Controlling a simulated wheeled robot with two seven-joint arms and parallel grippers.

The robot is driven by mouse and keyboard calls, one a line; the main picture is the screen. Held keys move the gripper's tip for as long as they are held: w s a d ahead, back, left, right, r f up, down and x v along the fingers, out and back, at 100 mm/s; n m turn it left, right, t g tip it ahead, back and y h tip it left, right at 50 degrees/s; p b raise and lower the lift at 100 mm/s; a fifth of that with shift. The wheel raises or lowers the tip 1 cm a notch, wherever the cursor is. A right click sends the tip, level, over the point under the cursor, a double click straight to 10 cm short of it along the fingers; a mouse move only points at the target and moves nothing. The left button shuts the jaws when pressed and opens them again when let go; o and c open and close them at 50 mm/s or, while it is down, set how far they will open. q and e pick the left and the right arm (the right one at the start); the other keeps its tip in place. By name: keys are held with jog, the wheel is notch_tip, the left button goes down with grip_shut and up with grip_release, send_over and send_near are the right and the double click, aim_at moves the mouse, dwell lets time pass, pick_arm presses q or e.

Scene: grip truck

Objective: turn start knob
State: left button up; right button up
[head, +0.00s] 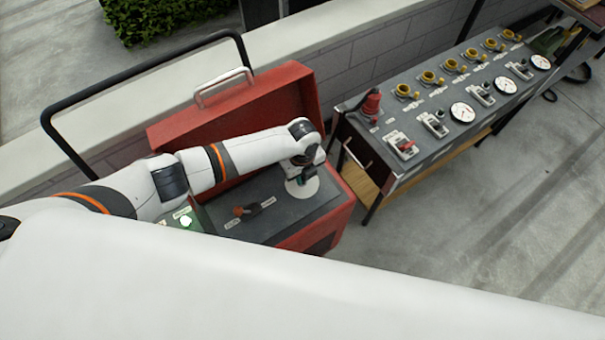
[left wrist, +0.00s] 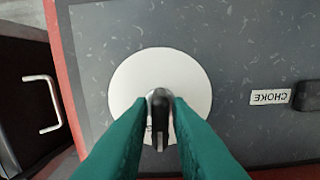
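The start knob (left wrist: 159,104) is a black and grey handle on a round white plate (left wrist: 124,78), set in the dark grey panel of the red machine. In the head view the white plate (head: 308,188) shows at the right end of the panel, partly under my left wrist. My left gripper (left wrist: 162,103) has its green fingers on both sides of the knob, seemingly touching it. The knob stands upright in the picture. In the head view the left gripper (head: 299,176) is small and partly hidden by the wrist. My right gripper is not in view.
The raised red lid (head: 285,95) stands behind my arm. A control box (head: 440,100) with gauges and sockets is at right.

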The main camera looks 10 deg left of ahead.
pick_arm(q)
grip_shut()
jog(key=shift+n, duration=0.3)
jog(key=n+p, duration=0.2)
jog(key=n, duration=0.3)
jog(key=shift+r, duration=0.1)
jog(key=shift+w+n+p, duration=0.1)
jog(key=shift+n+p, duration=0.65)
jog(key=shift+n, duration=0.95)
jog(key=shift+o, duration=2)
grip_release()
